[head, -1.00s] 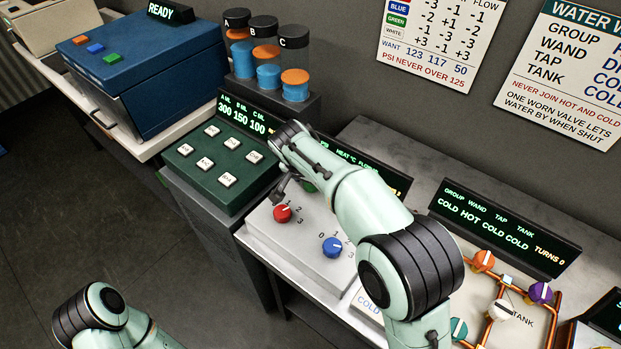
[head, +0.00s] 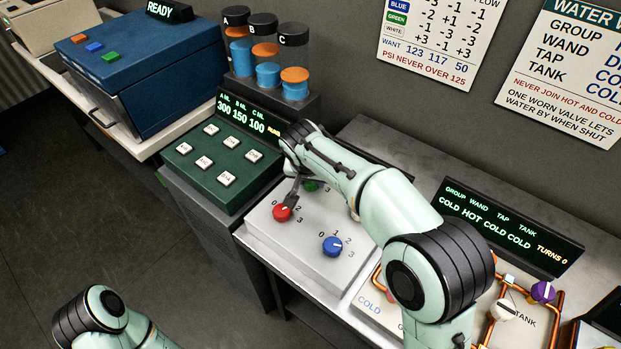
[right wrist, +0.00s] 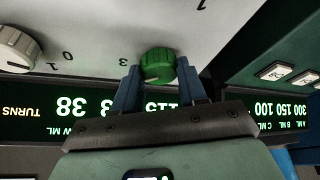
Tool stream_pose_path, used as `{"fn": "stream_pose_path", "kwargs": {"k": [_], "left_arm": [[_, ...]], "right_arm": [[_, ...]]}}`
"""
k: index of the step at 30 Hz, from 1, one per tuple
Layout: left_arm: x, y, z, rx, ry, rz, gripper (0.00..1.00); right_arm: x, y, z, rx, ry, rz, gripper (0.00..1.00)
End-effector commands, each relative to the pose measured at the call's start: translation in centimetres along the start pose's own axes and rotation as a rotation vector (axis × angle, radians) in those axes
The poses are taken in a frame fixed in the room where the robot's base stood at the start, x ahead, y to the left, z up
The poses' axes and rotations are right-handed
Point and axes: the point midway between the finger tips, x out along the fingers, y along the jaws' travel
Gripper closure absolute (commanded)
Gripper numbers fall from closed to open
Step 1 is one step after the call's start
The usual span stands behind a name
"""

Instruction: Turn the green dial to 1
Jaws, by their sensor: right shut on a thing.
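The green dial (head: 311,186) sits at the back of the light grey panel, partly hidden by my right arm in the head view. In the right wrist view the green dial (right wrist: 158,64) is between the two blue fingers of my right gripper (right wrist: 158,80), which is shut on it. In the head view my right gripper (head: 297,188) reaches down to the panel there. A "3" is printed beside the dial; I cannot tell which number its mark points to. My left arm is at the bottom left of the head view, its gripper out of view.
A red dial (head: 282,212) and a blue dial (head: 332,246) are on the same panel, in front of the green one. A white dial (right wrist: 17,48) shows in the right wrist view. A display (right wrist: 70,112) stands close behind the green dial. A green keypad (head: 221,160) is to the left.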

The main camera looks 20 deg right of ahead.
Motion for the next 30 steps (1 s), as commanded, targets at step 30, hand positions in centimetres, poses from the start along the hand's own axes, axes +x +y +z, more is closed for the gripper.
{"fn": "stream_pose_path", "kwargs": {"k": [30], "left_arm": [[-3.0,1.4,-1.0,0.006,0.017,0.006,0.57]], "right_arm": [[-0.1,0.5,-0.5,-0.877,0.001,-0.366,0.89]]}}
